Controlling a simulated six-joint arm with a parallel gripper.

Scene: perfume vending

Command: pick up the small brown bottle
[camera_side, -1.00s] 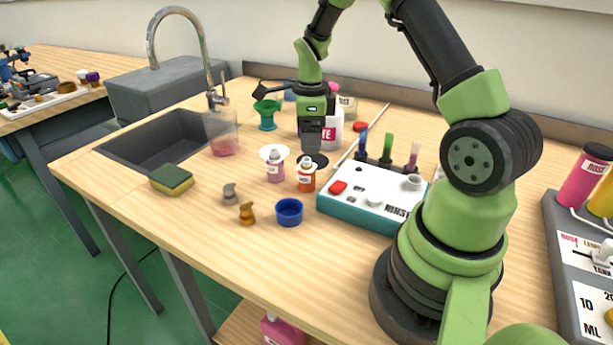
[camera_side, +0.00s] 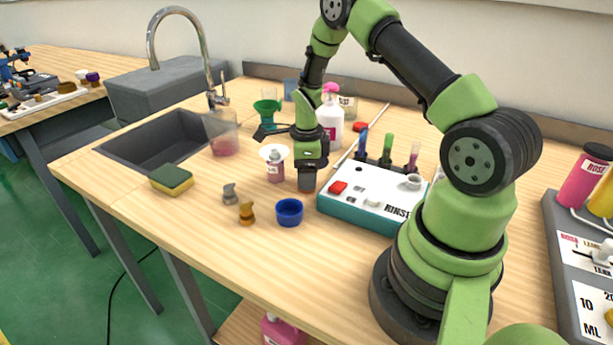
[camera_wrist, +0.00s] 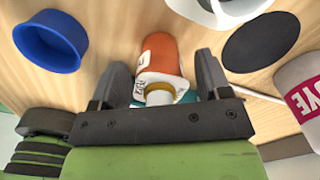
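The small brown bottle (camera_wrist: 158,62) is orange-brown with a white label and a gold-and-white neck. In the wrist view it stands between the two fingers of my gripper (camera_wrist: 158,85), with space showing on both sides. In the side view my gripper (camera_side: 308,183) is lowered over the bottle and hides most of it; only a little of its lower body (camera_side: 307,187) may show. My gripper is open around the bottle's upper part.
The teal-and-white rinse box (camera_side: 350,205) is close on the right. A white pump bottle (camera_side: 331,122) stands behind.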

